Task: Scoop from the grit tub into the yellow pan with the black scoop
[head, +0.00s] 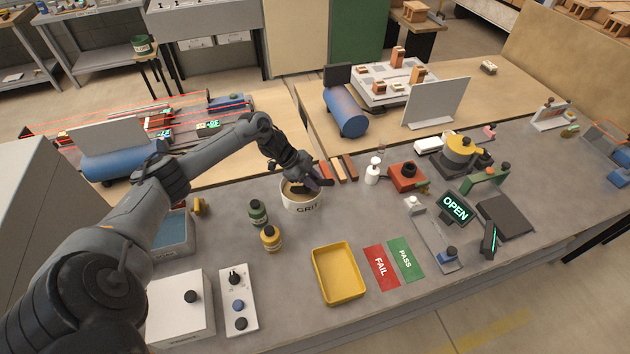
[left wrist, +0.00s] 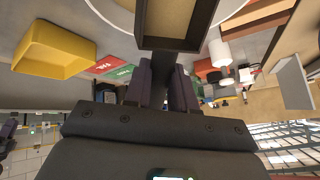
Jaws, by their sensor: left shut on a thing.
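The white grit tub (head: 301,207), lettered GRIT, stands on the grey bench near the middle of the head view. My left gripper (head: 312,184) is over the tub's right rim, shut on the handle of the black scoop (head: 298,189). The scoop's head is at the tub's mouth; its depth there is hard to tell. In the left wrist view my fingers (left wrist: 161,85) clamp the handle, and the scoop (left wrist: 203,25) shows a brown surface inside its black walls. The yellow pan (head: 338,273) lies to the tub's lower right and looks empty. My right gripper is out of view.
A green bottle (head: 258,212) and a yellow bottle (head: 270,238) stand left of the tub. Red FAIL (head: 381,268) and green PASS (head: 406,258) mats lie right of the pan. Brick strips (head: 338,172) and a white dispenser (head: 373,172) stand behind. Bench between tub and pan is clear.

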